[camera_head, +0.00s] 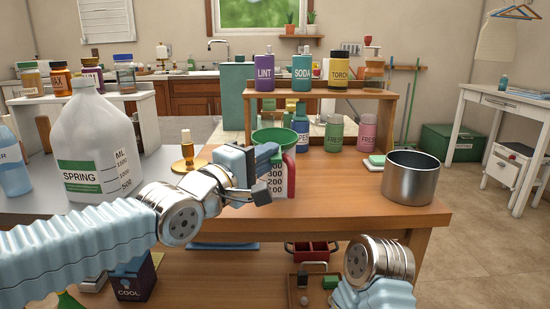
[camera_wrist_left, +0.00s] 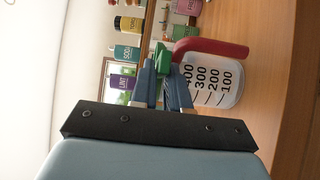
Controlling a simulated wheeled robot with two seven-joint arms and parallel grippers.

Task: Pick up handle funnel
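The green funnel (camera_head: 275,137) sits in the mouth of a white measuring jug (camera_head: 291,178) with a red handle, on the wooden table. Its wide rim shows in the head view above my left gripper (camera_head: 268,160). In the left wrist view a green part of the funnel (camera_wrist_left: 162,56) lies between the close-set fingertips of my left gripper (camera_wrist_left: 163,78), which look shut on it. The jug (camera_wrist_left: 215,80) is right beside the fingers. My left gripper hides part of the funnel and jug in the head view. My right gripper is out of view.
A metal pot (camera_head: 410,178) stands at the table's right. A wooden shelf (camera_head: 320,95) with several bottles stands behind. The table front right of the jug is clear.

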